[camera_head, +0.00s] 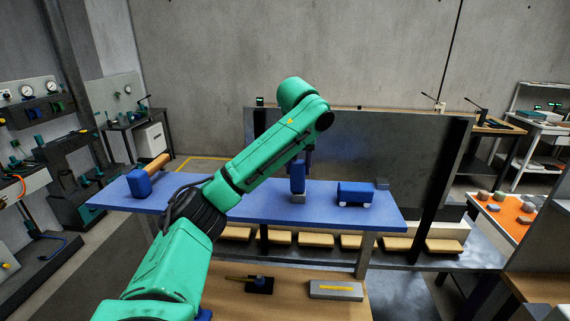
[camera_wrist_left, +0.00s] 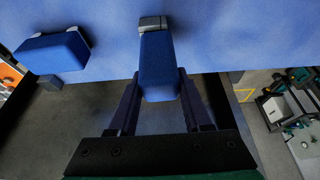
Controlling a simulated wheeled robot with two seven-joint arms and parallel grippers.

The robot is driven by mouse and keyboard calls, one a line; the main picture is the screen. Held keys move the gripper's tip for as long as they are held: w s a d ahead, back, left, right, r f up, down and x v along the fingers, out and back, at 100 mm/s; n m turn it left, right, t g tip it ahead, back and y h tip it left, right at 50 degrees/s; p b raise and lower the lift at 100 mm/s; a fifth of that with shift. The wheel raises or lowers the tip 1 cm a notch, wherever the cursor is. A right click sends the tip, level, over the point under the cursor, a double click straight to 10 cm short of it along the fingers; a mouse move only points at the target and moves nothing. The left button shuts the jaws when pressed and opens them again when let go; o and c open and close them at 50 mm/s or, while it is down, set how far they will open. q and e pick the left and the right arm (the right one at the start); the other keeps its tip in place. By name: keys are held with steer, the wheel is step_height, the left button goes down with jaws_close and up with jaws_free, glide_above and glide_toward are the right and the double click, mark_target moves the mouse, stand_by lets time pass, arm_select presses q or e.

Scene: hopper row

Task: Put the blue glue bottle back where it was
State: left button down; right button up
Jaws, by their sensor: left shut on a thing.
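The blue glue bottle (camera_head: 298,175) is upside down in the head view, its grey cap (camera_head: 298,199) pointing down at the blue shelf top (camera_head: 250,207). My left gripper (camera_head: 307,163) is shut on it from behind and above, with the arm reaching across the shelf. In the left wrist view the bottle (camera_wrist_left: 158,68) sits between the two fingers of my left gripper (camera_wrist_left: 158,88). I cannot tell whether the cap touches the shelf. My right gripper is not in view.
A blue block-like thing with white round parts (camera_head: 355,191) lies right of the bottle, near a small grey block (camera_head: 382,184). At the left end stand another blue object (camera_head: 139,184) and a wooden roller (camera_head: 158,163). A lower wooden bench holds a grey tray (camera_head: 336,291).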

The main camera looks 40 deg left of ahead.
arm_select(q)
steer(key=c, duration=0.8)
jaws_free()
steer(key=shift+s+a+r, duration=0.1)
steer(key=shift+s, duration=0.05)
steer(key=o, duration=0.5)
steer(key=shift+d+r, duration=0.1)
steer(key=shift+d, duration=0.25)
steer(key=shift+c, duration=0.2)
steer(key=shift+w+d, duration=0.3)
steer(key=shift+d, duration=0.05)
steer(key=shift+s+a+r, duration=0.1)
steer(key=shift+s+a, duration=0.05)
steer(key=shift+a, duration=0.15)
steer(key=shift+s+a+r, duration=0.1)
steer(key=shift+s+r, duration=0.05)
steer(key=shift+r, duration=0.2)
steer(key=v, duration=1.1)
steer(key=shift+d, duration=0.45)
steer(key=shift+a, duration=0.1)
